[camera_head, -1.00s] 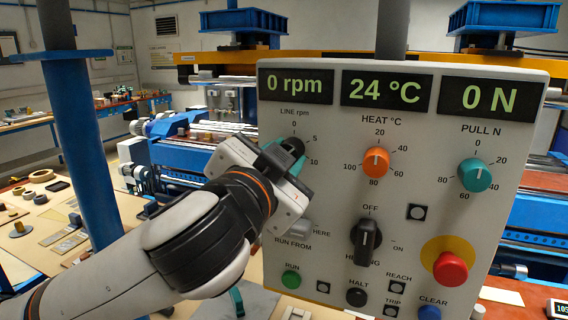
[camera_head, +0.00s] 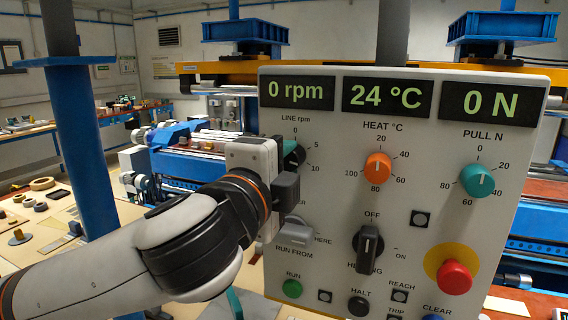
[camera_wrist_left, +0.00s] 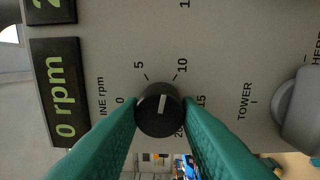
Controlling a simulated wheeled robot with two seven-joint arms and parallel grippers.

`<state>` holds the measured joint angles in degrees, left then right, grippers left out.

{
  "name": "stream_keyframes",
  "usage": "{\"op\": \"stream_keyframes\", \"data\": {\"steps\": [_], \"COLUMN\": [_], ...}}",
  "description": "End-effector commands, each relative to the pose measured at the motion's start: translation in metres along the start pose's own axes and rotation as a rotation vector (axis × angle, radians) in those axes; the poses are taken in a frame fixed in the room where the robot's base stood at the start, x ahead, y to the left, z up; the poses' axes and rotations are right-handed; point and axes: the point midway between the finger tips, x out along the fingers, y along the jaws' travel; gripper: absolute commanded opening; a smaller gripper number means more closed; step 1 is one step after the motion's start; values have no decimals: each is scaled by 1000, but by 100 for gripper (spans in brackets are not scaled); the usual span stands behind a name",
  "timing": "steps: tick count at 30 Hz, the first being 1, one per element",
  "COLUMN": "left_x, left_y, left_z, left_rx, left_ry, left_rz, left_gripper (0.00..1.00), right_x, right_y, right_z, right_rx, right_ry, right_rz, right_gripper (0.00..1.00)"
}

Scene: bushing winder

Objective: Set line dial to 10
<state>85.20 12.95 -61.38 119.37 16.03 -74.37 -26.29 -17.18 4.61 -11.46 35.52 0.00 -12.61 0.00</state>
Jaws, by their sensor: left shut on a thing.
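The line dial (camera_wrist_left: 159,112) is a round black knob with a white mark, in the middle of the left wrist view. Its mark points between 5 and 10 on the printed scale. My left gripper (camera_wrist_left: 160,105) has its green fingers shut on the dial, one on each side. In the head view the dial (camera_head: 294,154) shows partly behind my left gripper's body, at the panel's upper left. The line display (camera_head: 296,93) above it reads 0 rpm. My right gripper is not in view.
To the right on the grey panel are an orange heat dial (camera_head: 377,167), a teal pull dial (camera_head: 477,181), a black heating switch (camera_head: 368,243) and a red button (camera_head: 453,277). A grey selector (camera_head: 296,234) and green run button (camera_head: 292,288) sit below my gripper.

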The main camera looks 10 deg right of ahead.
Motion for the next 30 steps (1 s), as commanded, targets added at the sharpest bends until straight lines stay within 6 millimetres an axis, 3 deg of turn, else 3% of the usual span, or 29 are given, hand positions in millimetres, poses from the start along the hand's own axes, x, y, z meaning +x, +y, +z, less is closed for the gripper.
{"op": "stream_keyframes", "data": {"steps": [12, 30], "left_x": [0, 0], "left_y": [-1, -1], "left_z": [0, 1], "left_rx": [265, 338], "left_ry": [-8, -12], "left_rz": [-4, -5], "left_gripper": [7, 7], "right_x": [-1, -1], "right_y": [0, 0], "right_z": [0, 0], "right_rx": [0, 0], "right_ry": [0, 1], "right_rz": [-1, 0], "right_gripper": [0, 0]}}
